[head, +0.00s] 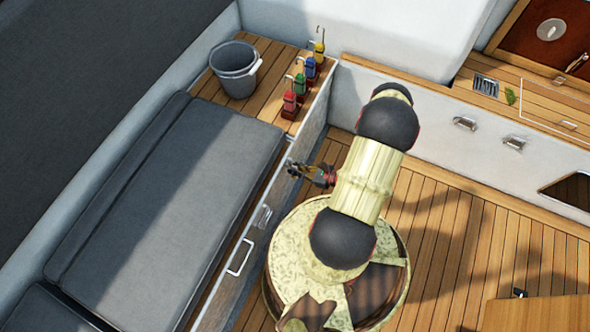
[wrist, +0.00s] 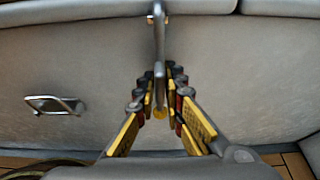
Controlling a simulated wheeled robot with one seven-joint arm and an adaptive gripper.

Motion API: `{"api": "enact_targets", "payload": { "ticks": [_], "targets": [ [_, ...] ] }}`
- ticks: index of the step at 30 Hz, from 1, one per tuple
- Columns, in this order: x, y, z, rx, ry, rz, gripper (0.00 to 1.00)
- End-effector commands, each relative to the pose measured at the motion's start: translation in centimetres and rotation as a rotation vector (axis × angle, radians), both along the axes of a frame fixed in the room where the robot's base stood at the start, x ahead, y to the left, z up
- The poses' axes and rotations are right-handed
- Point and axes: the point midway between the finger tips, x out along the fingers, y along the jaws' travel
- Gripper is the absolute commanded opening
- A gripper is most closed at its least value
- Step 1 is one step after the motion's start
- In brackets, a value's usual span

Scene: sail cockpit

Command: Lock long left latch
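The long latch (wrist: 159,42) is a grey metal bar in the wrist view. It stands upright in the middle, from the bench's top edge down the pale front panel. My gripper (wrist: 160,88) has its two yellow-and-dark fingers on either side of the bar's lower part, with a narrow gap showing around it. In the head view, my gripper (head: 300,170) is at the bench's front panel, near its far end. The latch is too small and hidden to make out there.
A metal handle (wrist: 55,104) is on the panel to the left. In the head view, a grey bucket (head: 234,68) and several small coloured items, including a red one (head: 290,104), stand on the wooden bench top beyond the grey cushion (head: 175,200).

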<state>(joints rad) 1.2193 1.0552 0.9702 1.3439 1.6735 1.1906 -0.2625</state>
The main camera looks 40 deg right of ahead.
Motion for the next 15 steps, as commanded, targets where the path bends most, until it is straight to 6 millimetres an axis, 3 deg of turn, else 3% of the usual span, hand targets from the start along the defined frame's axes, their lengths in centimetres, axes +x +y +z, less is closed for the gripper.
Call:
{"api": "enact_targets", "payload": {
  "ticks": [9,15],
  "targets": [
    [0.01,-0.01,0.01,0.000,0.000,0.000,0.27],
    [0.00,0.00,0.01,0.001,0.000,0.000,0.27]
  ]
}}
